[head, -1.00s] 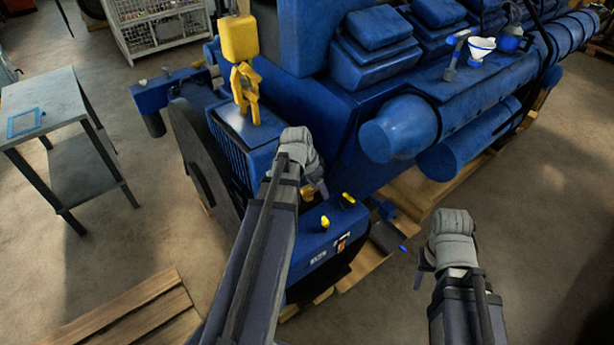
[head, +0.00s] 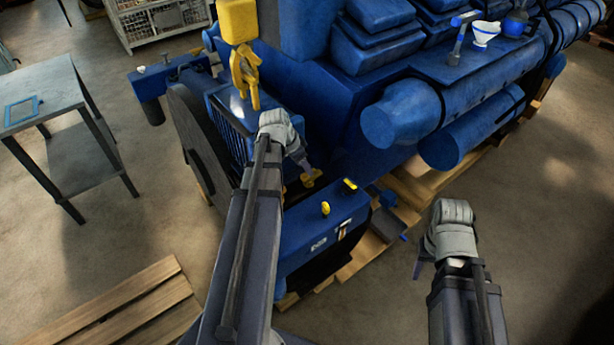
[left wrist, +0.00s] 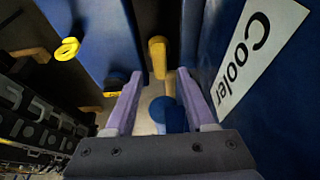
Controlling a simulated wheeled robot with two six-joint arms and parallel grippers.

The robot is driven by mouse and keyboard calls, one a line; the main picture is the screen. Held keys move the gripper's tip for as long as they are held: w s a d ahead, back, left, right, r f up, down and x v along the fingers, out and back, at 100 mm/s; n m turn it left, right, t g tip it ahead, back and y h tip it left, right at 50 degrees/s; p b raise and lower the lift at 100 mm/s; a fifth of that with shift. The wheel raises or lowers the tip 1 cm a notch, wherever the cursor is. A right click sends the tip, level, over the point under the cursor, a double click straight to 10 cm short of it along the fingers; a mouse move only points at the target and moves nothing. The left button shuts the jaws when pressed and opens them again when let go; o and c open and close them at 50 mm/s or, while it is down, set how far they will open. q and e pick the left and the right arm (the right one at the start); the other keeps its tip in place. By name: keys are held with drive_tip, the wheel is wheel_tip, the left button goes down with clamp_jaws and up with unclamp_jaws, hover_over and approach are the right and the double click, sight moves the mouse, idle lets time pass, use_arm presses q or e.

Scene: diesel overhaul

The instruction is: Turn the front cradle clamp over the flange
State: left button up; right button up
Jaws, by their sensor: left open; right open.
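My left gripper (head: 303,163) is open beside the blue engine's front, close above a small yellow piece (head: 312,178) that looks like the cradle clamp. In the left wrist view an upright yellow bar (left wrist: 157,56) shows ahead, between and beyond the open fingers (left wrist: 160,103). More yellow and a round blue part show below it; I cannot tell whether they touch a finger. The flange is not clearly made out. My right gripper (head: 422,266) is open and empty, out over the floor to the right.
A blue box (head: 318,232) with yellow knobs (head: 325,208) stands below my left gripper. A yellow hoist hook (head: 245,75) hangs left of it. A "Cooler" label (left wrist: 258,48) is close on the right in the wrist view. A grey side table (head: 62,95) stands left.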

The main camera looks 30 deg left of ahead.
use_arm(q)
drive_tip(key=b+x, duration=0.2)
drive_tip(key=x, duration=0.2)
drive_tip(key=shift+b, duration=0.3)
drive_tip(key=shift+r, duration=0.1)
clamp_jaws()
